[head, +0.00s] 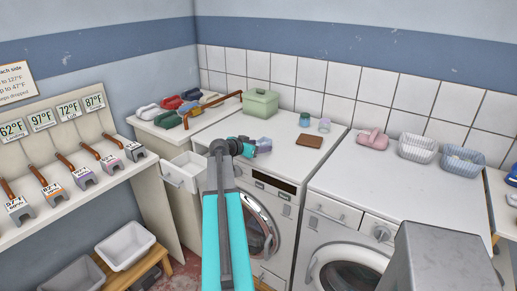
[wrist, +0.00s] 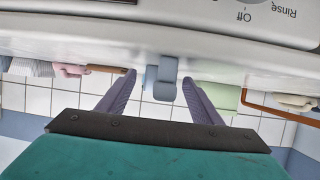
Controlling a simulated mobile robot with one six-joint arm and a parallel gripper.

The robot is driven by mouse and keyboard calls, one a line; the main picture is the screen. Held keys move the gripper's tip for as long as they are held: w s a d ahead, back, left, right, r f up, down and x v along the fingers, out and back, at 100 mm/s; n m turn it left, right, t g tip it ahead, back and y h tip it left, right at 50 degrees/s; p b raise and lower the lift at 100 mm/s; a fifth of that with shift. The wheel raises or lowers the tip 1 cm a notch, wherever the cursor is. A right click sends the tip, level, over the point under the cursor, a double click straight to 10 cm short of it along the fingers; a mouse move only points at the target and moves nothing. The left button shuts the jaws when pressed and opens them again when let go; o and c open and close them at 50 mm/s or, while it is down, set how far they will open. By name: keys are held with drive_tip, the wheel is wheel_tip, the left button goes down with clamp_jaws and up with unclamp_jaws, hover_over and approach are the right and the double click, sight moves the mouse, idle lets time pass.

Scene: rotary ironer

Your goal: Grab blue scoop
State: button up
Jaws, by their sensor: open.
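The blue scoop (head: 264,144) is a small grey-blue piece on the white top of the left washing machine, near its front edge. In the wrist view, which is upside down, the scoop (wrist: 165,78) shows between my two fingertips. My gripper (head: 249,147) is at the left side of the scoop in the head view, low over the machine's front edge. The two purple-grey fingers (wrist: 159,80) are spread apart, one on each side of the scoop. I cannot tell whether either finger touches it.
A brown flat block (head: 309,142) lies right of the scoop, with small cups (head: 305,120) behind. A pink object (head: 373,139) and baskets (head: 418,148) are on the right machine. A drawer (head: 185,171) stands open at left.

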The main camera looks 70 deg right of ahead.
sight(259, 144)
drive_tip(key=c, duration=1.1)
drive_tip(key=shift+c, duration=0.2)
drive_tip(key=shift+r, duration=0.15)
drive_tip(key=shift+r+b, duration=0.7)
drive_tip(key=shift+r, duration=0.65)
drive_tip(key=shift+a+r, duration=0.2)
drive_tip(key=shift+r, duration=0.05)
drive_tip(key=a+r+b, duration=0.1)
drive_tip(key=a+b, duration=0.3)
drive_tip(key=a, duration=1.1)
drive_tip(key=shift+s+a+r, duration=0.25)
drive_tip(key=shift+a, duration=0.05)
